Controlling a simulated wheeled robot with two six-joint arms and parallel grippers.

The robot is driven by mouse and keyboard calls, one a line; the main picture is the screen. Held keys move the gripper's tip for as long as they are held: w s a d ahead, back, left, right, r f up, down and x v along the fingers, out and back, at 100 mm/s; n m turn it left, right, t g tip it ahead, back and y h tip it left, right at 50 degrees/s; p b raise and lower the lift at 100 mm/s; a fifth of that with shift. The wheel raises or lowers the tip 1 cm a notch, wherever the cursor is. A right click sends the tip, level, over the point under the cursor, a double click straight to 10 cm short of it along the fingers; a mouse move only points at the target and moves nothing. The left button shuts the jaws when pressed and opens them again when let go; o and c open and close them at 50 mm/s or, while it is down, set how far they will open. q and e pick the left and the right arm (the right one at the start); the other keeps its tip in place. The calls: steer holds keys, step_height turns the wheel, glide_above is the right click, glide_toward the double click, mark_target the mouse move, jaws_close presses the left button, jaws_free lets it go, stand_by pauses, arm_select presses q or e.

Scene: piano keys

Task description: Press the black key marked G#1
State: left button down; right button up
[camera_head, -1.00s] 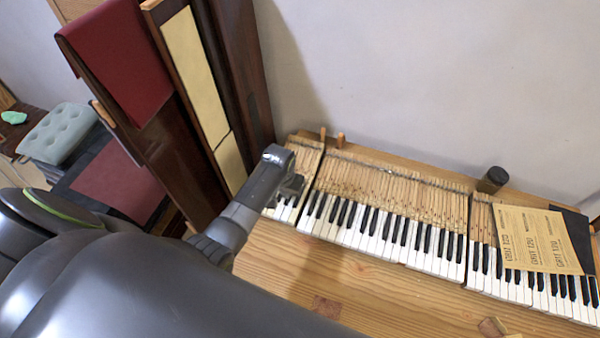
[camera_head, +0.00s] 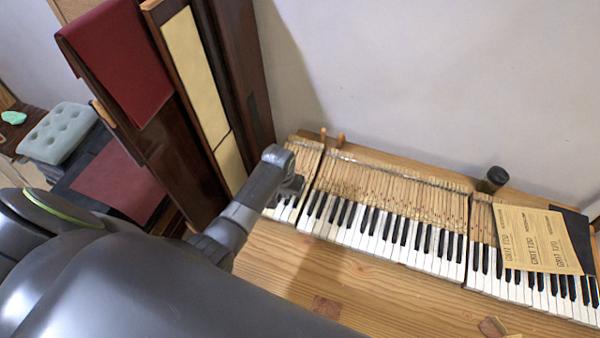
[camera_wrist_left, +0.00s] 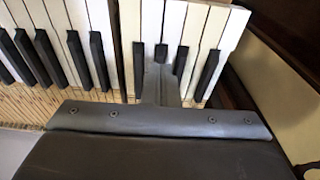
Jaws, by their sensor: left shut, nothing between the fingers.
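The piano keyboard runs along the wooden bench, with black keys (camera_head: 386,224) and white keys (camera_head: 350,238). My left gripper (camera_head: 291,187) is shut and empty over the short key section at the keyboard's left end. In the left wrist view its fingers (camera_wrist_left: 161,72) point at a black key (camera_wrist_left: 161,53) and cover part of it. Other black keys (camera_wrist_left: 181,60) stand close on both sides. I cannot tell whether the fingertips touch a key. No key marking can be read, so I cannot tell which key is G#1. My right gripper is not in view.
Dark wooden panels (camera_head: 240,70) stand upright just left of the keyboard, close to my left arm. Sandpaper sheets (camera_head: 535,240) lie over the right keys, and a dark jar (camera_head: 493,179) stands behind. The bench front (camera_head: 380,300) is mostly clear.

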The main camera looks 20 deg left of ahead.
arm_select(q)
steer(key=shift+f, duration=0.1)
steer(key=shift+f+b, duration=0.6)
steer(key=shift+f, duration=0.5)
steer(key=shift+r, duration=0.1)
steer(key=shift+r+p, duration=0.9)
steer(key=shift+p, duration=0.3)
steer(key=shift+r, duration=0.6)
step_height(320, 180, up, 6)
steer(key=shift+f, duration=0.1)
steer(key=shift+s, duration=0.1)
